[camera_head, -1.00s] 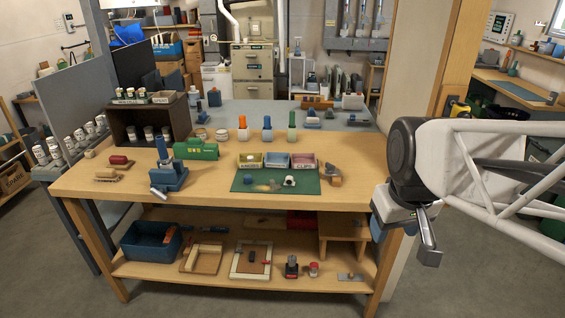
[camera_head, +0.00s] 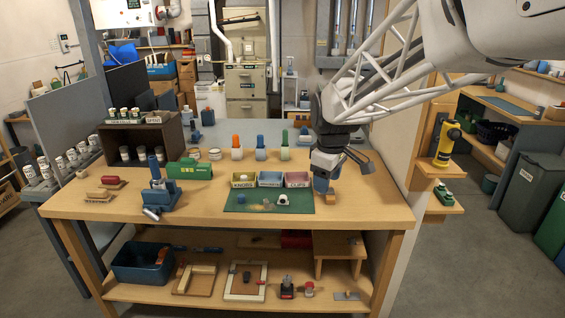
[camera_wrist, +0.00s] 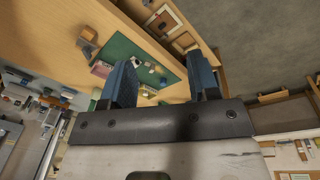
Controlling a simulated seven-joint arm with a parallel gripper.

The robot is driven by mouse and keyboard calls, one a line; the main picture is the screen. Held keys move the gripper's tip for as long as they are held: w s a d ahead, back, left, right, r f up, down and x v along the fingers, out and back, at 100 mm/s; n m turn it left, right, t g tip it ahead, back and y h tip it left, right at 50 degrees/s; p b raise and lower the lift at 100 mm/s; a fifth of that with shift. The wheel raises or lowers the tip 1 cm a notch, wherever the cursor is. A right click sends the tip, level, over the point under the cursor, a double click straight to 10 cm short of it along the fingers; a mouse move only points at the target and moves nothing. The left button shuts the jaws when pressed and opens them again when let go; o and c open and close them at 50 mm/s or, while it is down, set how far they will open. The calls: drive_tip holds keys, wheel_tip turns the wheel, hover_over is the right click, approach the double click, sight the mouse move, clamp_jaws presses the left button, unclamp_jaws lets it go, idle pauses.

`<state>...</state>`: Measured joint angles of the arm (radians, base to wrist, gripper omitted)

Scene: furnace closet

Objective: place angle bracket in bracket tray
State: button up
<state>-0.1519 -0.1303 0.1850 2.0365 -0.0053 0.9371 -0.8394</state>
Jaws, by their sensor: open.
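My gripper (camera_head: 342,172) hangs over the right part of the workbench, beside the green mat (camera_head: 235,207). Its two blue fingers stand apart with nothing between them in the wrist view (camera_wrist: 161,82). Three small trays stand at the back of the mat: a yellow one (camera_head: 244,181), a blue one (camera_head: 270,180) and a pink one (camera_head: 297,181). I cannot tell for certain which is the bracket tray. Small parts lie in front of them, among them a whitish piece (camera_head: 283,200) and a grey piece (camera_head: 267,201). They are too small to tell which is the angle bracket.
A wooden block (camera_head: 328,200) sits right of the mat, close below my gripper. Orange, blue and green-topped bottles (camera_head: 261,149) stand behind the trays. A green box (camera_head: 189,170) and a blue tool (camera_head: 158,190) stand left. The bench front is clear.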

drive_tip(key=w+a+f+n, duration=0.3)
drive_tip(key=w+a, duration=0.1)
drive_tip(key=w, duration=0.3)
drive_tip(key=w+a+f+n, duration=0.2)
drive_tip(key=w+a+f, duration=0.2)
drive_tip(key=w, duration=0.2)
drive_tip(key=n+g, duration=0.1)
drive_tip(key=n, duration=0.5)
hover_over(267, 200)
drive_tip(key=f, duration=1)
drive_tip(key=shift+d+f, duration=0.2)
drive_tip(key=shift+w+a+f, duration=0.15)
drive_tip(key=shift+f, duration=0.05)
drive_tip(key=shift+f, duration=0.1)
drive_tip(key=shift+f, duration=1.2)
drive_tip(key=shift+f, duration=0.1)
drive_tip(key=shift+f, duration=2.5)
